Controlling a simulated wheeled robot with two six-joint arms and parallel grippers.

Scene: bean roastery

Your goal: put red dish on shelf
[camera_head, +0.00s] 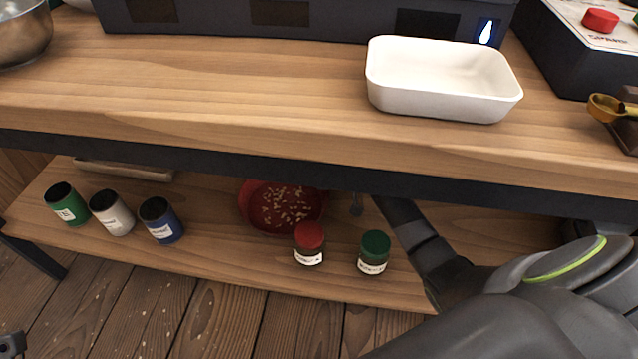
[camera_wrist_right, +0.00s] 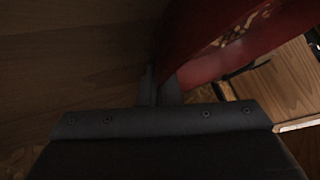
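The red dish (camera_head: 246,207), with pale beans inside, is at the lower shelf, partly hidden by the upper table's front edge. My right arm reaches in under the tabletop to the right of the dish; its gripper is mostly hidden there in the head view. In the right wrist view, my right gripper (camera_wrist_right: 160,88) has its fingers close together on the edge of the red dish (camera_wrist_right: 205,55), which rises to the upper right. A small dark part of my left gripper (camera_head: 10,344) shows at the lower left corner; its fingers are not clear.
The lower shelf (camera_head: 225,262) holds green, white and blue tins (camera_head: 112,213) at left. A red-lidded jar (camera_head: 309,243) and a green-lidded jar (camera_head: 374,253) stand in front of the dish. A white tray (camera_head: 440,80) is on the upper tabletop (camera_head: 200,85), whose left-middle is clear.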

